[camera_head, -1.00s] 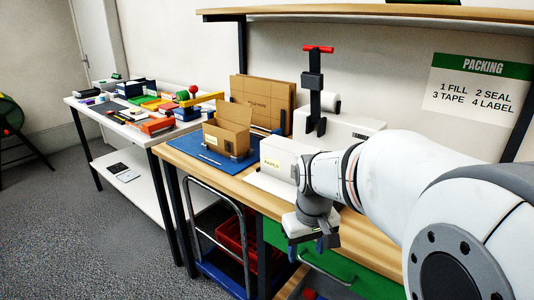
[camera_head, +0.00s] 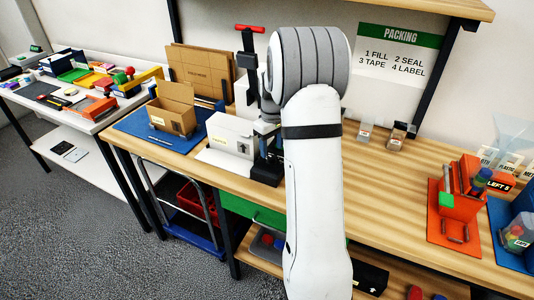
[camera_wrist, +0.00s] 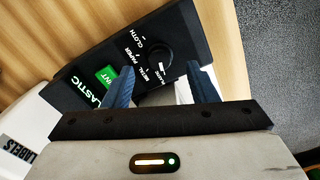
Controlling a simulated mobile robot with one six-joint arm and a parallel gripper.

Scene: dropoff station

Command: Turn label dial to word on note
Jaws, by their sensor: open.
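In the wrist view, a black round label dial (camera_wrist: 158,60) sits on a sloping black panel (camera_wrist: 180,25). Small white words stand around it, among them METAL, PAPER and CLOTH. Large letters ending in LASTIC show beside a green print button (camera_wrist: 107,75). My gripper (camera_wrist: 161,80) is open, with its two blue fingers to either side of the dial's near edge. I cannot tell whether they touch it. My arm mostly hides the gripper there.
A white part marked LABELS (camera_wrist: 18,150) adjoins the panel. An open carton (camera_head: 172,108) stands on a blue mat (camera_head: 135,125) to the left. A red-handled upright tool (camera_head: 249,45) rises behind the box.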

